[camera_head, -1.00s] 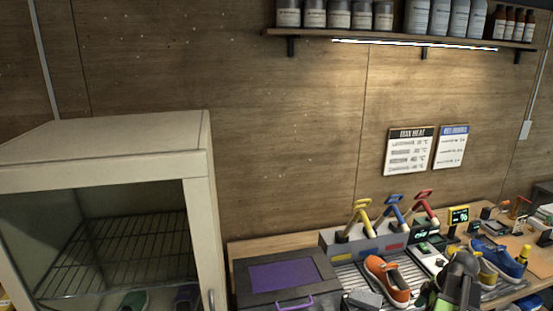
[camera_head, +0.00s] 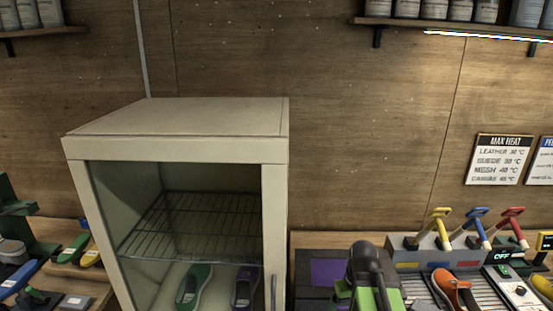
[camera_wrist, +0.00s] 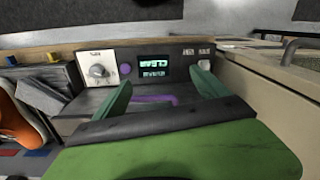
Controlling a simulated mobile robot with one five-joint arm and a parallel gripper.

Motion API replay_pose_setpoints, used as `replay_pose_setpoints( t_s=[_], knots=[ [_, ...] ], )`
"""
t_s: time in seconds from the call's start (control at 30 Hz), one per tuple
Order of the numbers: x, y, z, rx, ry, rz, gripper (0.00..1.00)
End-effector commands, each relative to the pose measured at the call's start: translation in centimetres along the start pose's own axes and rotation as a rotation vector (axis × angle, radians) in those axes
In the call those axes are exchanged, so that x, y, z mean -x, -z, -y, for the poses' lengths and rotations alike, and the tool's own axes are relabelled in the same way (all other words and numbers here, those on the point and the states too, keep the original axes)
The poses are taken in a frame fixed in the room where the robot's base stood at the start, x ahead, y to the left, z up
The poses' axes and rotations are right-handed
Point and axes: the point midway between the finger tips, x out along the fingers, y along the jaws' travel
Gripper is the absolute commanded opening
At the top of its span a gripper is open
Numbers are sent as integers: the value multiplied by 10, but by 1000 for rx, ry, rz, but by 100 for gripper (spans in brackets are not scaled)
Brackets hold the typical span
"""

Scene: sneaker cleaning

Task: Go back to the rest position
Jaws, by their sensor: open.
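In the wrist view, a dark panel with a dial (camera_wrist: 98,70) and a lit display (camera_wrist: 153,66) lies beyond the fingers. A purple handle (camera_wrist: 155,99) shows between the fingers in the picture; its distance from them is hard to tell.
A pale cabinet (camera_head: 275,190) with a wire shelf stands left of my arm, holding a green shoe (camera_head: 194,287) and a purple shoe (camera_head: 244,287). An orange shoe (camera_head: 452,290) and a rack of coloured-handled tools (camera_head: 470,240) are at right. More shoes lie far left.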

Motion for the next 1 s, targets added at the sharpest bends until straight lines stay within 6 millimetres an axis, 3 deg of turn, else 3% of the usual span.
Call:
replay_pose_setpoints(
  t_s=[0.03, 0.17, 0.2, 0.3, 0.5, 1.0],
  knots=[
    [-1, 1, 23, -22, -12, 3, 84],
    [-3, 2, 75, -109, -42, 4, 84],
    [-28, 3, 69, -117, -42, 3, 84],
    [-54, 3, 66, -118, -40, 3, 84],
    [-85, 3, 64, -118, -39, 3, 84],
    [-84, 3, 64, -118, -39, 3, 84]
  ],
)
